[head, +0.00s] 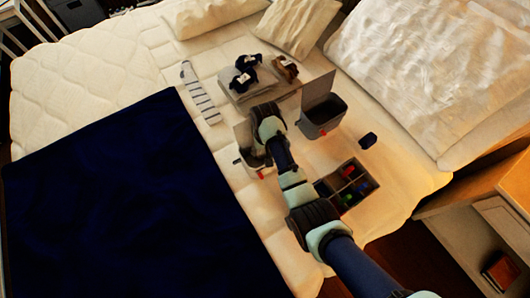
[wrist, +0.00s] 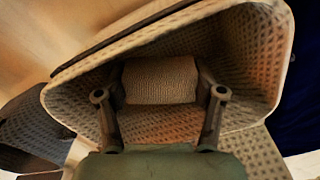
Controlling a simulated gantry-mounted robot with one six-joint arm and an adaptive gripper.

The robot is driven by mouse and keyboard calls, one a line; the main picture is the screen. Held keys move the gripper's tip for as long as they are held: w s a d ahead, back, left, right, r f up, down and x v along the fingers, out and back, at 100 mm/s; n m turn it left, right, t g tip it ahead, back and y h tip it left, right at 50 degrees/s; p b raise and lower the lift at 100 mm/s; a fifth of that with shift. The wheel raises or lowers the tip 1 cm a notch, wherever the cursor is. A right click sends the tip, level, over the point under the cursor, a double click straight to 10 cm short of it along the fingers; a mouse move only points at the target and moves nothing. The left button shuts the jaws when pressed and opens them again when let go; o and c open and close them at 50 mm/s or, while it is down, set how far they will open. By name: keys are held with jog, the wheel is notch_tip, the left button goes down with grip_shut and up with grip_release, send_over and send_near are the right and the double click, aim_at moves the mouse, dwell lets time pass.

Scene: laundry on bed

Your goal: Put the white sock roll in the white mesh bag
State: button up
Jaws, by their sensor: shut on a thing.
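My gripper (wrist: 160,88) is shut on a pale, ribbed white sock roll (wrist: 160,70), one finger on each side of it. The white mesh bag (wrist: 265,60) opens around the fingers in the wrist view. The roll is within the bag's mouth, with mesh walls around it; whether it touches the bottom I cannot tell. In the head view the white mesh bag (head: 241,160) stands on the bed, partly behind my arm. My gripper and the roll are hidden there by my wrist.
A dark grey bag (head: 322,118) stands to the right. A divided box (head: 330,203) holds small coloured things. A dark blue roll (head: 368,139) lies near it. A grey folded pile (head: 240,97) bears dark rolls. A striped cloth (head: 200,93) lies left. A navy blanket (head: 110,200) covers the near left.

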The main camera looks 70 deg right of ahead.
aim_at(265, 156)
notch_tip(265, 156, down, 4)
jog(key=shift+f+b, duration=0.1)
jog(key=shift+b, duration=0.5)
jog(key=shift+f, duration=0.1)
jog(key=o, duration=0.9)
notch_tip(265, 156, up, 12)
jog(key=p, duration=0.3)
jog(key=shift+r, duration=0.2)
